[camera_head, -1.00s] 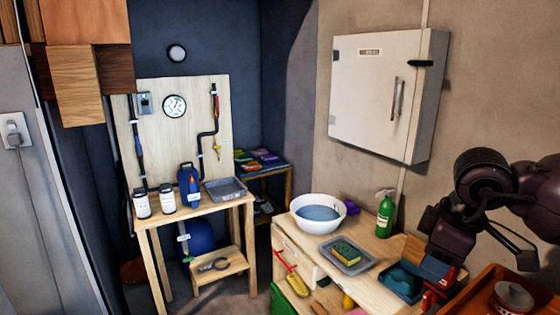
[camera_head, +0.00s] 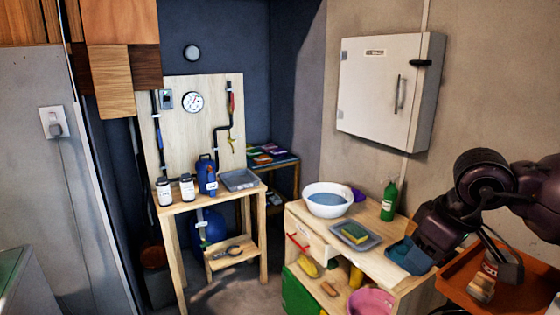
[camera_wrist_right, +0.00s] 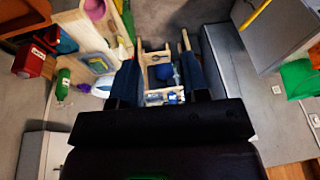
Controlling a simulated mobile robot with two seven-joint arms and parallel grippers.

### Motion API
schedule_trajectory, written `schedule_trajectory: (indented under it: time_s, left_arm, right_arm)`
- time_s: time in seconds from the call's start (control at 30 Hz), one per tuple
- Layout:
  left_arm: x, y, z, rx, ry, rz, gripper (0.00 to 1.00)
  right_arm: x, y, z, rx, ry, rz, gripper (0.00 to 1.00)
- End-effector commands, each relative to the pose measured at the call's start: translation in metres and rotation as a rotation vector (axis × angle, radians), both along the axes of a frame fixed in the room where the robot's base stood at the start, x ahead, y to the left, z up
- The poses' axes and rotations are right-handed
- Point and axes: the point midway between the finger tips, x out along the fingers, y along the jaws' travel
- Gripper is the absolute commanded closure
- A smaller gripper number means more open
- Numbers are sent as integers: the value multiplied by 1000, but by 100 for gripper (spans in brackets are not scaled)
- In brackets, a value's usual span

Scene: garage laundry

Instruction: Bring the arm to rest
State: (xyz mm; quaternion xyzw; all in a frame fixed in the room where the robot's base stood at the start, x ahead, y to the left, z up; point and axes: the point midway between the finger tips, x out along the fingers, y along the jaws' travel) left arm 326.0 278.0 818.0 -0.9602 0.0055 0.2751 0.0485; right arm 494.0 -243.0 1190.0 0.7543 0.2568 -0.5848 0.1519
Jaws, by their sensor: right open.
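My right arm comes in from the right edge of the head view. Its dark gripper (camera_head: 434,236) hangs in front of the wall, over the right end of the wooden bench (camera_head: 350,236). In the right wrist view, the two dark fingers (camera_wrist_right: 160,80) stand wide apart with nothing between them. The bench and the small wooden table lie well beyond them. The fingertips are hard to make out in the head view. My left gripper is not in view.
A white basin (camera_head: 328,199), a grey tray (camera_head: 355,236) with a sponge and a green spray bottle (camera_head: 389,201) stand on the bench. An orange tray (camera_head: 455,285) lies under the arm. A white cabinet (camera_head: 385,95) hangs behind. Floor at centre is clear.

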Motion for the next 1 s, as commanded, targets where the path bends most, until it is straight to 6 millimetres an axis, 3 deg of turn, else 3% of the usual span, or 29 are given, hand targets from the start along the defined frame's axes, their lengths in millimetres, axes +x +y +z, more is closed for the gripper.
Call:
schedule_trajectory:
  time_s: [0.17, 0.33, 0.57, 0.8, 1.0]
  left_arm:
    - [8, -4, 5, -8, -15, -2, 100]
    - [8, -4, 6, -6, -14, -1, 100]
    - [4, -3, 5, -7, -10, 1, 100]
    - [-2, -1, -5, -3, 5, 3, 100]
    - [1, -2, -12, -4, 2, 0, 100]
  right_arm:
    - [0, 27, 9, 230, 92, -273, 58]
    - [1, 59, 33, 506, 260, -560, 58]
    - [1, 110, 74, 878, 672, -914, 58]
    - [8, 145, 98, 1145, 1373, -1273, 58]
    - [30, 148, 94, 1194, 2179, -1534, 58]
